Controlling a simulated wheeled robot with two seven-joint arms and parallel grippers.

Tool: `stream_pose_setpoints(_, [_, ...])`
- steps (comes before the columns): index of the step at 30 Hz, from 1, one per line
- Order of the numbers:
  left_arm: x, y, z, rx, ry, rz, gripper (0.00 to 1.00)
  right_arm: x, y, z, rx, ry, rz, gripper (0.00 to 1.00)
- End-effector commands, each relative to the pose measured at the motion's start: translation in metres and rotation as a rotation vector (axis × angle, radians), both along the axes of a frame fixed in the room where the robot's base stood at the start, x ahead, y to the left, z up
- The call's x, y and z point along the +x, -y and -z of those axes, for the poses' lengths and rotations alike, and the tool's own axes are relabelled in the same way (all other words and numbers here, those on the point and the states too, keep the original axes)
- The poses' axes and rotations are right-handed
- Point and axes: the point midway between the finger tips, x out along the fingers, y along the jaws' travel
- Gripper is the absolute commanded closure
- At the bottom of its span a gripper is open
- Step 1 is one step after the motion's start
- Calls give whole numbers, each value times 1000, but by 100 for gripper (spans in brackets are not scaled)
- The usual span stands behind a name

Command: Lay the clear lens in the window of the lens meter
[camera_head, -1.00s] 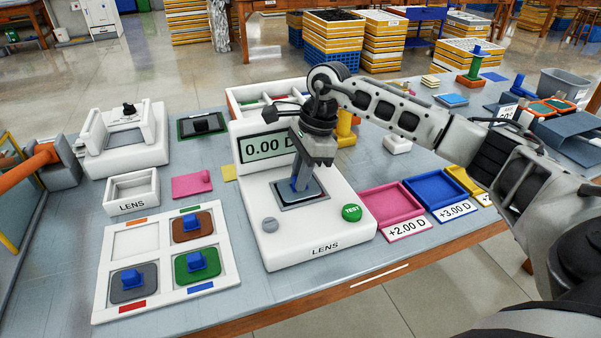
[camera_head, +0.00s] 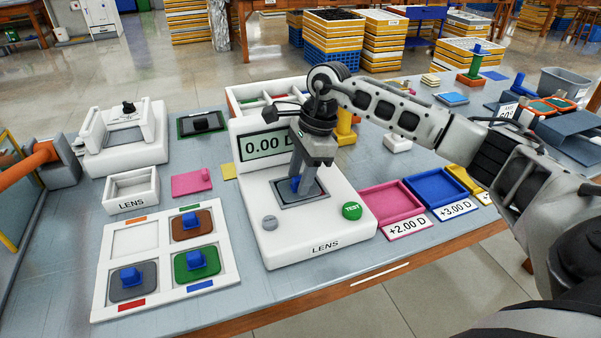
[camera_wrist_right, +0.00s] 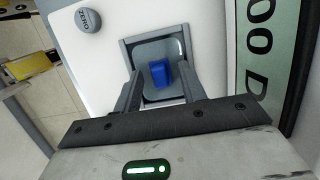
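The clear lens (camera_wrist_right: 168,88), a see-through square plate with a blue knob (camera_wrist_right: 160,73), is at the window (camera_wrist_right: 126,48) of the white lens meter (camera_head: 330,225). It looks flat inside the grey window frame, though the fingers hide part of its near side. In the head view the blue knob (camera_head: 295,184) shows beside the fingers. My right gripper (camera_wrist_right: 160,88) points down over the window, its fingers apart on either side of the knob with gaps showing. It also shows in the head view (camera_head: 305,180). My left gripper is out of view.
The meter's display (camera_head: 265,146) reads 0.00 D behind my gripper. A green TEST button (camera_head: 352,210) and a grey ZERO button (camera_head: 269,223) flank the window. A white rack (camera_head: 160,300) holds knobbed lenses at left. Pink (camera_head: 390,207) and blue (camera_head: 436,187) trays stand right.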

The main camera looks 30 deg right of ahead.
Motion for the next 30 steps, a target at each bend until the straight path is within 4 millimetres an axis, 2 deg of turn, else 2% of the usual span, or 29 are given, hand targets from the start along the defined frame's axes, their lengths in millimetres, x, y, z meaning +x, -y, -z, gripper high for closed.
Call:
stream_pose_setpoints(8, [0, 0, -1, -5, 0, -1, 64, 0, 0, 0, 0, 0, 0, 59])
stream_pose_setpoints(11, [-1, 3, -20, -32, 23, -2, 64, 0, 0, 0, 0, 0, 0, 59])
stream_pose_setpoints(24, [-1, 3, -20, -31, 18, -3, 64, -6, 28, -106, 1, 6, 2, 59])
stream_pose_setpoints(30, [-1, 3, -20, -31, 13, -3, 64, -9, 37, -139, 1, 2, 1, 59])
